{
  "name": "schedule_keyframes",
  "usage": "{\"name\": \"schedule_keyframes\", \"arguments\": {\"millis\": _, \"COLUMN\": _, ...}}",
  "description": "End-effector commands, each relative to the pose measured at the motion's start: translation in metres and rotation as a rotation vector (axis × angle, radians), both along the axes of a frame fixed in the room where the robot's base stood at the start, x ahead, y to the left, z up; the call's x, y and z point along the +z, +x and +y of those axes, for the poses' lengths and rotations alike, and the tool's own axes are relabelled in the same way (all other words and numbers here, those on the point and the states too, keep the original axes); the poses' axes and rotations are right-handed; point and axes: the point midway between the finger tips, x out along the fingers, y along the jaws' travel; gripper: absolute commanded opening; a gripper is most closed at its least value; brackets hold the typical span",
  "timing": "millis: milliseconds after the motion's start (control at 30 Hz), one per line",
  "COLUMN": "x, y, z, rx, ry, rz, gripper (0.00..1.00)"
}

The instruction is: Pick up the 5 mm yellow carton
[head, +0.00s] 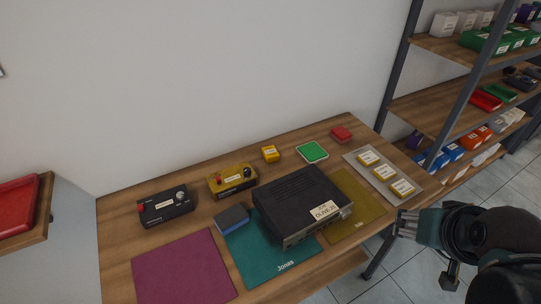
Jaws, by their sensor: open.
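Another small yellow box with a label (270,153) stands near the back of the table. The labels are too small to read, so I cannot tell which is 5 mm. My gripper (401,224) is at the right, past the table's edge, in front of the tray. It is open and apart from the cartons.
A black hi-fi unit (300,197) stands mid-table, partly over teal (260,262) and olive (366,204) mats. Black (166,207) and yellow (232,180) devices, a dark blue box (231,218), a green-topped item (312,151) and a red box (341,134) stand around. Shelving (430,107) rises behind right.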

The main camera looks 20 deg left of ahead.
Motion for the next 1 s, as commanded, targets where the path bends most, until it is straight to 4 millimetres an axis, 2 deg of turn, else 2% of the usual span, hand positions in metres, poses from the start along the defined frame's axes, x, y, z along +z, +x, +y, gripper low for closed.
{"name": "schedule_keyframes", "arguments": {"millis": 33, "x": 0.0, "y": 0.0, "z": 0.0, "rx": 0.0, "ry": 0.0, "rz": 0.0, "gripper": 0.52}}
{"name": "schedule_keyframes", "arguments": {"millis": 100, "x": 0.0, "y": 0.0, "z": 0.0, "rx": 0.0, "ry": 0.0, "rz": 0.0, "gripper": 0.6}}
{"name": "schedule_keyframes", "arguments": {"millis": 567, "x": 0.003, "y": 0.003, "z": 0.002, "rx": 0.015, "ry": -0.008, "rz": 0.005, "gripper": 0.6}}
{"name": "schedule_keyframes", "arguments": {"millis": 767, "x": 0.013, "y": 0.016, "z": 0.009, "rx": 0.072, "ry": -0.043, "rz": 0.022, "gripper": 0.6}}
{"name": "schedule_keyframes", "arguments": {"millis": 1000, "x": 0.031, "y": 0.045, "z": 0.024, "rx": 0.197, "ry": -0.117, "rz": 0.062, "gripper": 0.6}}
